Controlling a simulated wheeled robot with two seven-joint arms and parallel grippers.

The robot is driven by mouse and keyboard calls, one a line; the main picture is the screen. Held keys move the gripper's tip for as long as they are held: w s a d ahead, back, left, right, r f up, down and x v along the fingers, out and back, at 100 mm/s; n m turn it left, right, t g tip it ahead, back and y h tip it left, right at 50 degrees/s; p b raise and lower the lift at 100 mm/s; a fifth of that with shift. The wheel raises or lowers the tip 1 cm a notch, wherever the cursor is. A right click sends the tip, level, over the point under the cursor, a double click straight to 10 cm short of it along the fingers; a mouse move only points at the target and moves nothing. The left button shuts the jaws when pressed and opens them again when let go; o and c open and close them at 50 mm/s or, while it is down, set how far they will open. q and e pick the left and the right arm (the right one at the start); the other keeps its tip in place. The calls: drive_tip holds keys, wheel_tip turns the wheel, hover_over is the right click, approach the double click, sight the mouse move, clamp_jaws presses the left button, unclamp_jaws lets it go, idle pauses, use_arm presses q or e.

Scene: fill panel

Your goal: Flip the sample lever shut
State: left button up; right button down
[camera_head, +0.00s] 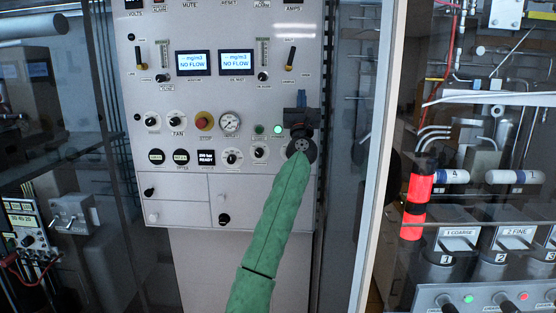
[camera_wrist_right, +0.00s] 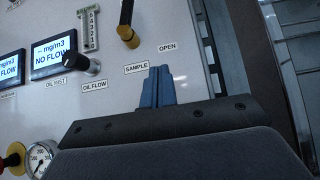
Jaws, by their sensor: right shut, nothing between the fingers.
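The sample lever (camera_head: 291,56) is at the upper right of the light grey panel, with a dark handle and a brass-coloured end. In the right wrist view the lever (camera_wrist_right: 128,34) is near the top, above the SAMPLE label (camera_wrist_right: 136,67), with the OPEN label (camera_wrist_right: 167,47) to its lower right. My right gripper (camera_head: 301,97) is below the lever, in front of the panel. Its blue fingers (camera_wrist_right: 157,84) are together and empty, apart from the lever. My left gripper is not in view.
A similar lever (camera_head: 139,56) is at the panel's upper left. Two NO FLOW displays (camera_head: 193,63) lie between the levers. Knobs, a red stop button (camera_head: 204,122) and a gauge (camera_head: 230,122) sit lower. A metal frame post (camera_head: 378,150) stands right of the panel.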

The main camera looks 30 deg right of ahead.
drive_tip(key=b+v, duration=0.3)
drive_tip(key=v, duration=0.6)
drive_tip(key=w+a+f+n+y, duration=0.5)
drive_tip(key=w+f+n+y, duration=0.1)
drive_tip(key=f+n, duration=0.3)
drive_tip(key=shift+w+f+t+y, duration=0.3)
drive_tip(key=shift+f+y, duration=0.1)
drive_tip(key=shift+f, duration=0.15)
drive_tip(key=shift+d, duration=0.1)
